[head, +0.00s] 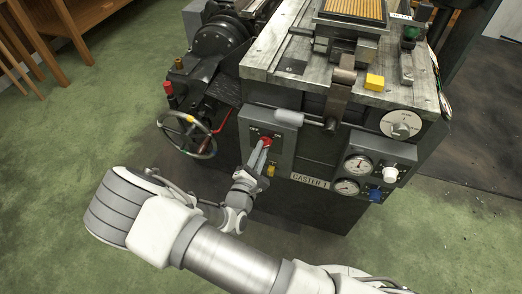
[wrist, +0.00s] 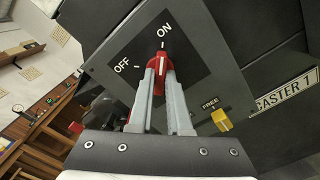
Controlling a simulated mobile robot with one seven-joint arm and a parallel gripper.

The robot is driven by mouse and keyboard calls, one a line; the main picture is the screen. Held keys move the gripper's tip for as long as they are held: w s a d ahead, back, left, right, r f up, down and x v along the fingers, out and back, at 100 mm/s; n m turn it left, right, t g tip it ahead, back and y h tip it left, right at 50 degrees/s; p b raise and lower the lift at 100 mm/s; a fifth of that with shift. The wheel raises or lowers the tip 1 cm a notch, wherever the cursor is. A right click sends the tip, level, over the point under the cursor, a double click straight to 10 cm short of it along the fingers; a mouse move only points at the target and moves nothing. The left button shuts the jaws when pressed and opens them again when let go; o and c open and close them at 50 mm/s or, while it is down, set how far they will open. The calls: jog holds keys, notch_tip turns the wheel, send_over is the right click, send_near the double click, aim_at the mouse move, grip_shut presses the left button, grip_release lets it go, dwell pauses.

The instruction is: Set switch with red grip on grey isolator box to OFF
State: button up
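The grey isolator box (head: 281,128) is on the front of the caster. Its dark plate (wrist: 190,40) carries the words OFF and ON in the wrist view. The switch's red grip (wrist: 161,61) has a white line that points up to the ON mark; OFF lies to its left. In the head view the red grip (head: 266,142) shows at the tip of my gripper (head: 263,147). In the wrist view my gripper (wrist: 161,74) has one finger on each side of the red grip and appears closed on it. The fingers hide its lower part.
A yellow lever marked FREE (wrist: 221,120) sits low on the right of the box, close to my right finger. A handwheel (head: 187,136) stands left of the box. Gauges (head: 357,165) and a CASTER 1 label (head: 310,181) are to the right.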

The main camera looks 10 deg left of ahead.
jog(key=shift+n+p, duration=0.3)
grip_shut()
jog(key=n+p, duration=0.5)
jog(key=n, duration=0.7)
jog(key=shift+d+n+p, duration=0.1)
jog(key=shift+n+p, duration=0.2)
jog(key=shift+p, duration=0.05)
jog(key=shift+n+p, duration=0.4)
jog(key=shift+n, duration=1.9)
jog(key=o, duration=0.7)
grip_release()
jog(key=shift+s, duration=0.15)
